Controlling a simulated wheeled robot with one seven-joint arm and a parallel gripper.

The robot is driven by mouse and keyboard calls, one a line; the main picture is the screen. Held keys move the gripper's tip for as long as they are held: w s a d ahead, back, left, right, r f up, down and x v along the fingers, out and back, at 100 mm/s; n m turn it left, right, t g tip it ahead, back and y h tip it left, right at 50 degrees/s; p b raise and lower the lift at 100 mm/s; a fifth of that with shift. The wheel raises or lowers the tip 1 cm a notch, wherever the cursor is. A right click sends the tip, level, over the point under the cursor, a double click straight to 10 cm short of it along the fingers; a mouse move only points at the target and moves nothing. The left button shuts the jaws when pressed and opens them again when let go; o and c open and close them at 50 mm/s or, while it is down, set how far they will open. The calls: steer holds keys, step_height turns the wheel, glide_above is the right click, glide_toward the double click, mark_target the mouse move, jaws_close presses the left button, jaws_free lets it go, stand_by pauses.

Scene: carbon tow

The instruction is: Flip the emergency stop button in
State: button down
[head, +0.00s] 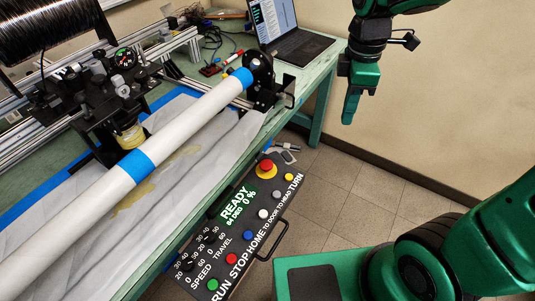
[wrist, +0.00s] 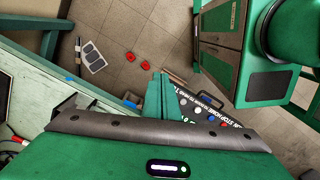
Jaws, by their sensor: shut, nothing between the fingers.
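The emergency stop button (head: 266,169) is a red mushroom head on a yellow base, at the far end of the black control panel (head: 232,262) in the head view. My gripper (head: 348,118) points down in the head view, up and to the right of the button and well apart from it. Its green fingers are together with nothing between them. In the wrist view my gripper (wrist: 162,78) covers part of the panel (wrist: 238,116), and I cannot make out the stop button there.
The panel carries a lit READY display (head: 236,205), coloured buttons and a handle (head: 278,240). Left of it is the green table (head: 290,75) with a long white tube (head: 190,120) and a laptop (head: 300,45). Open tiled floor (head: 350,190) lies to the right.

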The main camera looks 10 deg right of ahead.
steer(key=w+a+f+n, duration=0.2)
steer(key=w+a+n, duration=0.1)
steer(key=a+n, duration=0.55)
steer(key=n, duration=0.5)
glide_above(267, 163)
steer(key=shift+a+f, duration=0.1)
steer(key=shift+f, duration=0.6)
step_height(267, 163, down, 14)
